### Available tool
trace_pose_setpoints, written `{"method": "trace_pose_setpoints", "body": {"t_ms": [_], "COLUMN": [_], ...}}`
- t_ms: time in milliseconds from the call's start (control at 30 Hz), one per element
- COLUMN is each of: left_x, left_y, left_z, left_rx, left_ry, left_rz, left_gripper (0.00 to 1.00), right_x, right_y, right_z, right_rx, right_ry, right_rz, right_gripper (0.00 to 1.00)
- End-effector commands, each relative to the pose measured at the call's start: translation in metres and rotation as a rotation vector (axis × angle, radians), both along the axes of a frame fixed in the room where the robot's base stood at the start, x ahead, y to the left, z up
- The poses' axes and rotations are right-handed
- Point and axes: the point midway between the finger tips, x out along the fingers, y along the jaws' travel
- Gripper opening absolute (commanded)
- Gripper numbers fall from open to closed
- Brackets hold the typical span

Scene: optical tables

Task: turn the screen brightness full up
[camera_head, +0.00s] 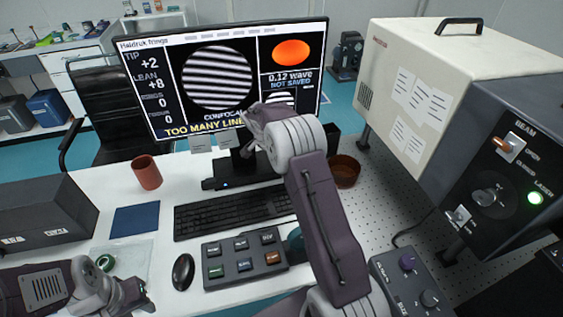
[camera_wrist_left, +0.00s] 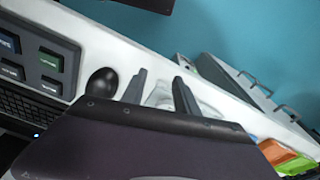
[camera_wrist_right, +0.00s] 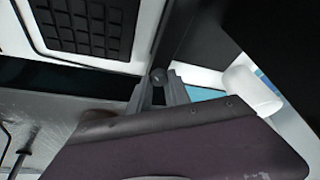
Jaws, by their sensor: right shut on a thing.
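The screen (camera_head: 225,75) stands at the back of the white desk, lit with striped fringe pictures, an orange disc and the words "TOO MANY LINES". My right gripper (camera_head: 247,148) reaches in front of its lower edge and stand; my arm hides part of it. In the right wrist view, my right gripper (camera_wrist_right: 158,92) is shut on a small dark round knob (camera_wrist_right: 158,76) between its fingertips. The knob is hidden in the head view, and its pointer cannot be seen. My left gripper (camera_head: 130,295) is low at the left; its fingers (camera_wrist_left: 160,88) are apart and empty.
A keyboard (camera_head: 230,212), button pad (camera_head: 245,257), mouse (camera_head: 183,271) and reddish cup (camera_head: 146,172) are on the desk. A brown bowl (camera_head: 345,171) is right of the screen stand. A large cream housing (camera_head: 440,70) and black control panel (camera_head: 510,170) fill the right.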

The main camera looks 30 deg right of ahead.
Motion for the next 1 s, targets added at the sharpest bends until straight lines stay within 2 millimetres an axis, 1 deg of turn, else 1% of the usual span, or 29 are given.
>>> {"method": "trace_pose_setpoints", "body": {"t_ms": [433, 467, 500, 533, 833, 933, 1000], "left_x": [0.0, 0.0, 0.0, 0.0, 0.0, 0.0, 0.0], "left_y": [0.0, 0.0, 0.0, 0.0, 0.0, 0.0, 0.0], "left_z": [0.0, 0.0, 0.0, 0.0, 0.0, 0.002, 0.005], "left_rx": [0.0, 0.0, 0.0, 0.0, 0.0, 0.0, 0.0], "left_ry": [0.0, 0.0, 0.0, 0.0, 0.0, 0.0, 0.0], "left_rz": [0.0, 0.0, 0.0, 0.0, 0.0, 0.0, 0.0], "left_gripper": [0.36, 0.36, 0.36, 0.36, 0.36, 0.36, 0.36], "right_x": [-0.001, -0.001, 0.0, 0.0, 0.0, -0.001, -0.002], "right_y": [0.001, 0.001, 0.001, 0.001, 0.001, 0.006, 0.012], "right_z": [-0.001, -0.001, -0.001, -0.001, 0.002, 0.015, 0.03], "right_rx": [0.003, 0.003, 0.003, 0.003, 0.001, 0.001, 0.0], "right_ry": [0.001, 0.001, 0.002, 0.002, 0.0, -0.003, -0.004], "right_rz": [-0.009, -0.009, -0.008, -0.008, -0.008, -0.006, -0.006], "right_gripper": [0.0, 0.32, 0.43, 0.45, 0.45, 0.45, 0.45]}}
